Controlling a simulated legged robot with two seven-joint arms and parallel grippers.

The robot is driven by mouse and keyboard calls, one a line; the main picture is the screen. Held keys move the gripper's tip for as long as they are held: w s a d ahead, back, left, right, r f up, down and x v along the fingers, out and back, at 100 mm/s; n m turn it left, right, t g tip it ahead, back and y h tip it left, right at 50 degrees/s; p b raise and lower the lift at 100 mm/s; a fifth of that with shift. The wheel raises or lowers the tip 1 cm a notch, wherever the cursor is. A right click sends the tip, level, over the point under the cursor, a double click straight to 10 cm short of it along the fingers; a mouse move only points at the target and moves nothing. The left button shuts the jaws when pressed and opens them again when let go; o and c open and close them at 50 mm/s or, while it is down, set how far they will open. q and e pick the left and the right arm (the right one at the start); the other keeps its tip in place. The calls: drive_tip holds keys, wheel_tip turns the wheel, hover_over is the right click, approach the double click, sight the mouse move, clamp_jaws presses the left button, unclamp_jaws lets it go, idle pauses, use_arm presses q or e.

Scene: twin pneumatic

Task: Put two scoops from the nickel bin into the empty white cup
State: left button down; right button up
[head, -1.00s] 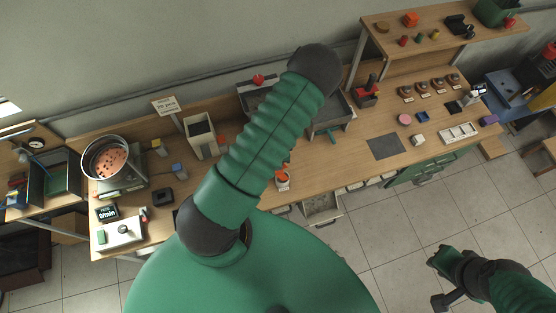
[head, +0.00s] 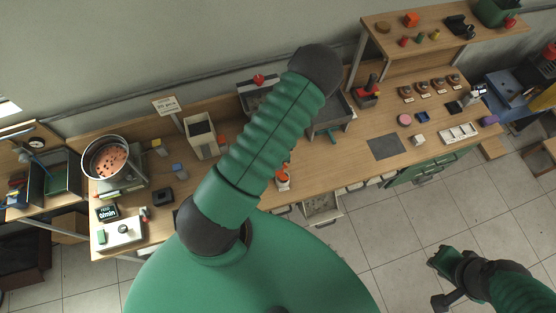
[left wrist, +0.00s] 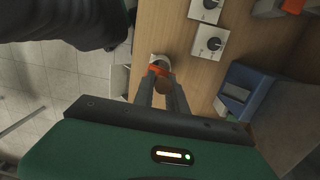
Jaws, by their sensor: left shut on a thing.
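In the left wrist view my left gripper (left wrist: 162,88) is shut on an orange tool (left wrist: 157,69), which looks like the scoop. A brownish part shows between the fingers. A white cup (left wrist: 161,59) is right at the tool's far end; I cannot tell whether the tool is inside it or above it. In the head view the orange tool (head: 284,171) shows over the white cup (head: 282,187) near the bench's front edge, and my left arm hides the gripper. Grey bins (head: 330,125) stand behind my arm, partly hidden; which holds nickel is unclear. My right gripper (head: 440,279) is over the floor, apart from everything.
A bowl feeder (head: 107,158) with copper-coloured pieces stands at the left. A joystick box (head: 367,96), a dark mat (head: 385,147) and a white compartment tray (head: 459,133) are to the right. An open drawer (head: 321,206) juts out below the bench front.

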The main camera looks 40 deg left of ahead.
use_arm(q)
wheel_tip(320, 180, up, 5)
drive_tip(key=t+h+b, duration=0.2)
drive_tip(key=t+b, duration=0.1)
drive_tip(key=b, duration=0.4)
drive_tip(key=shift+f, duration=0.1)
drive_tip(key=t+h+b, duration=0.2)
drive_tip(key=r+t+h+b, duration=0.1)
drive_tip(key=t+h+b, duration=0.1)
drive_tip(key=b, duration=0.1)
drive_tip(key=t+h+b, duration=0.2)
drive_tip(key=shift+s+a+r+t, duration=0.1)
drive_tip(key=shift+a+r+t, duration=0.1)
drive_tip(key=shift+r+t, duration=0.15)
drive_tip(key=shift+r+t+h+b, duration=0.25)
drive_tip(key=shift+t+h+b, duration=0.1)
drive_tip(key=shift+h+b, duration=0.1)
drive_tip(key=shift+r+m, duration=0.3)
drive_tip(key=shift+r, duration=0.05)
drive_tip(key=shift+d+r, duration=0.1)
drive_tip(key=shift+d, duration=0.2)
